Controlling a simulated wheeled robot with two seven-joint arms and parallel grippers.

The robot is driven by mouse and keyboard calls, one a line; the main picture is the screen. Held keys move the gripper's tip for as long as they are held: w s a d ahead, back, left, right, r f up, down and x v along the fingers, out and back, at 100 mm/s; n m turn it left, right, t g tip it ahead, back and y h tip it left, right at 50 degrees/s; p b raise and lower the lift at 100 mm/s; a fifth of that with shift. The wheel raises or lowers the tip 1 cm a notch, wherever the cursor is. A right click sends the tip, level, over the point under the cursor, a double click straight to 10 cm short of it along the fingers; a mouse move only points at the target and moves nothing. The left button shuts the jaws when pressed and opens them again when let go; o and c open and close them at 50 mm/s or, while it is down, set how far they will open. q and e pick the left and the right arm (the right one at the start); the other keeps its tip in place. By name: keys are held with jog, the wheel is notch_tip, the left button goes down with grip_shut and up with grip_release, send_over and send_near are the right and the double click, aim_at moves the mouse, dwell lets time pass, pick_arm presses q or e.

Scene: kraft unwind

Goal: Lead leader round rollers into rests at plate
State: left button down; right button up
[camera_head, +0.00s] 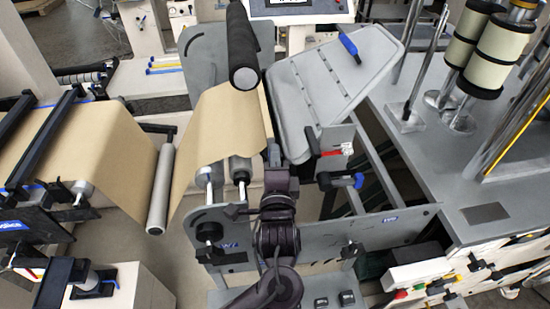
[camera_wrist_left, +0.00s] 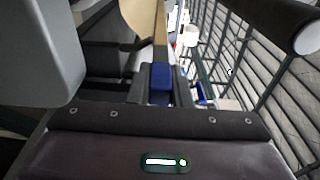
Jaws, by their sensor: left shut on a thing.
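In the left wrist view the brown leader (camera_wrist_left: 160,42) runs down to a blue finger pad (camera_wrist_left: 160,84). The grey tilted plate (camera_head: 335,88) with a blue handle is right of the gripper. I cannot make out the rests. My right gripper is in neither view.
A black-sleeved bar (camera_head: 243,50) juts out above the leader. A wide kraft web (camera_head: 85,150) lies at left under black bars. A grey side frame (camera_head: 330,232) stands close to my arm. Cream rolls (camera_head: 500,45) and posts occupy the bench at right.

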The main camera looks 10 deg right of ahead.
pick_arm(q)
notch_tip(320, 180, down, 3)
dwell(0.8)
jog(key=shift+s+f, duration=0.2)
jog(key=shift+f, duration=0.4)
jog(key=c, duration=1.4)
grip_release()
jog(key=shift+c, duration=0.2)
jog(key=shift+o, duration=0.6)
jog(key=shift+s+f, duration=0.15)
jog(key=shift+s, duration=0.1)
jog(key=shift+o, duration=0.3)
jog(key=s+r+b, duration=0.1)
jog(key=s, duration=0.6)
jog(key=shift+a+r+b, duration=0.3)
jog(key=shift+a+r, duration=0.05)
jog(key=shift+a, duration=0.1)
jog(key=shift+s+f, duration=0.1)
